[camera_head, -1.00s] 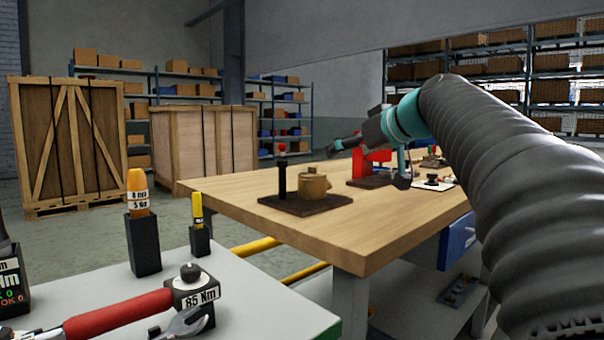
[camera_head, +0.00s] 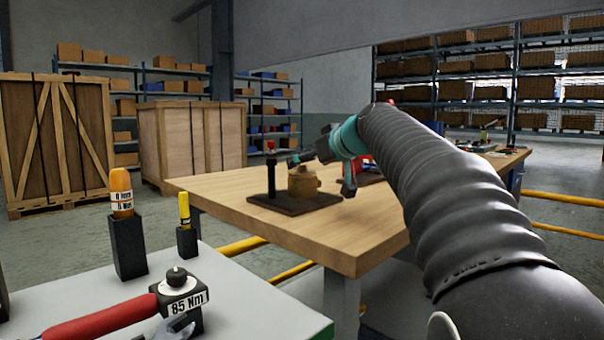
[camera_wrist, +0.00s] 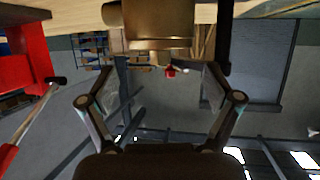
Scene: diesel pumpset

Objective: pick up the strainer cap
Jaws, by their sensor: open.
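A brass strainer (camera_head: 303,186) stands upright on a dark base plate (camera_head: 322,203) on the wooden bench. I take its upper part as the strainer cap; the seam between cap and body is not clear. In the wrist view, which looks upside down, the brass strainer (camera_wrist: 158,22) fills the top middle. My gripper (camera_wrist: 160,75) is open, its two fingers spread to either side of the line to the brass part, with nothing between them. In the head view my gripper (camera_head: 294,159) is beside the strainer's top; contact cannot be told.
A black post with a red top (camera_head: 271,172) stands on the same plate, left of the strainer. A red device (camera_head: 350,175) is on the bench behind my arm. A grey table (camera_head: 235,300) with a torque wrench (camera_head: 120,312) is in front. The bench's front is clear.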

